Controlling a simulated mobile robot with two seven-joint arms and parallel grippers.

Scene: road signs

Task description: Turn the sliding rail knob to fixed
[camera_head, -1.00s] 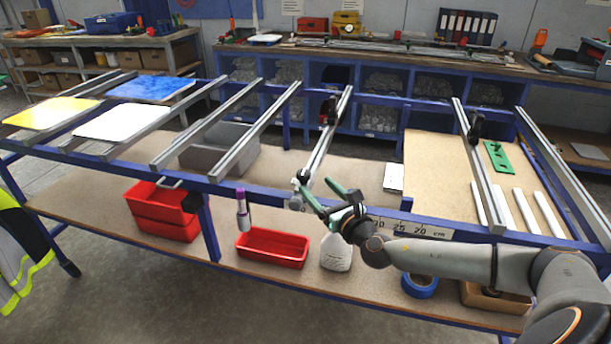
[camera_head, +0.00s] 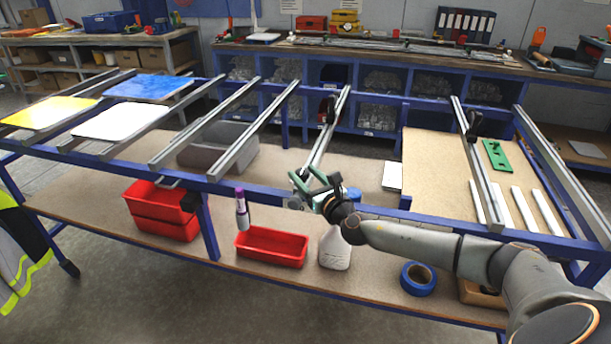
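The sliding rail (camera_head: 322,148) is a grey metal bar running from the back of the blue frame to its front beam, with a black clamp piece (camera_head: 331,110) on it. A small grey knob (camera_head: 295,203) shows at the rail's front end. My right gripper (camera_head: 301,173) has green fingers and is at the rail's front end, just above and to the right of the knob. Its fingers are apart, with nothing clearly held between them. They partly cover the rail's end, and I cannot read the knob's setting. My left gripper is out of view.
The blue front beam (camera_head: 262,191) runs just below my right gripper. A white spray bottle (camera_head: 335,250), a red tray (camera_head: 271,247) and blue tape (camera_head: 418,279) are on the lower shelf. A second rail (camera_head: 478,170) stands to the right.

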